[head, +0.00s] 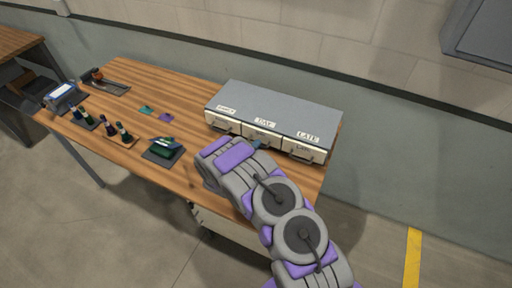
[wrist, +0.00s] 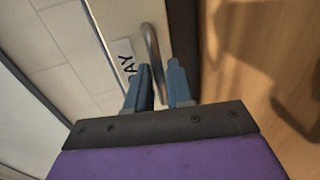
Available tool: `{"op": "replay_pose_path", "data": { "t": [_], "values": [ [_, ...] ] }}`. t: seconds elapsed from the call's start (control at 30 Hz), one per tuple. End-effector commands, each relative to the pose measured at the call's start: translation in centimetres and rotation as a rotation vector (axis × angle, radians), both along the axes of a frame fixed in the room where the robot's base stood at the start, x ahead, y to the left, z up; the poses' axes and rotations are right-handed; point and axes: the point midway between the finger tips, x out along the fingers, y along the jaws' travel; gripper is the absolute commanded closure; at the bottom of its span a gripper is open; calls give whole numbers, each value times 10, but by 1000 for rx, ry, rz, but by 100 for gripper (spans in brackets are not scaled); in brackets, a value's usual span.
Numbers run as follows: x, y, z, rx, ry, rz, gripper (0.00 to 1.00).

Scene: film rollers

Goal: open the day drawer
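A grey drawer unit (head: 275,108) stands at the back right of the wooden table, with three white drawer fronts side by side. The middle one is the day drawer (head: 260,134), labelled DAY above. In the wrist view its front (wrist: 119,35) carries a sideways label ending in AY and a curved metal handle (wrist: 152,55). My gripper (wrist: 162,75) is at that handle, its two blue fingers apart, with the handle's near end between or just beyond the tips. Contact cannot be told. In the head view my arm hides part of the drawer. All three drawers look shut.
The late drawer (head: 304,150) is right of the day drawer, and another drawer (head: 222,122) is left. Small bottles (head: 107,126), a green item on a dark pad (head: 162,150) and a blue device (head: 61,94) lie on the table's left. A wall stands behind.

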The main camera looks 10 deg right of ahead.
Motion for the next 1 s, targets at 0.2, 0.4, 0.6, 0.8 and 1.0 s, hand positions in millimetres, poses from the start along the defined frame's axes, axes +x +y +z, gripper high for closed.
{"op": "replay_pose_path", "data": {
  "t": [0.2,0.4,0.6,0.8,1.0],
  "values": [
    [0,0,0,1,1,0,100],
    [0,0,-1,0,2,0,100],
    [0,0,-2,1,5,-1,100],
    [-5,4,-2,2,6,0,100],
    [-32,25,-2,1,14,4,100]
  ]
}}
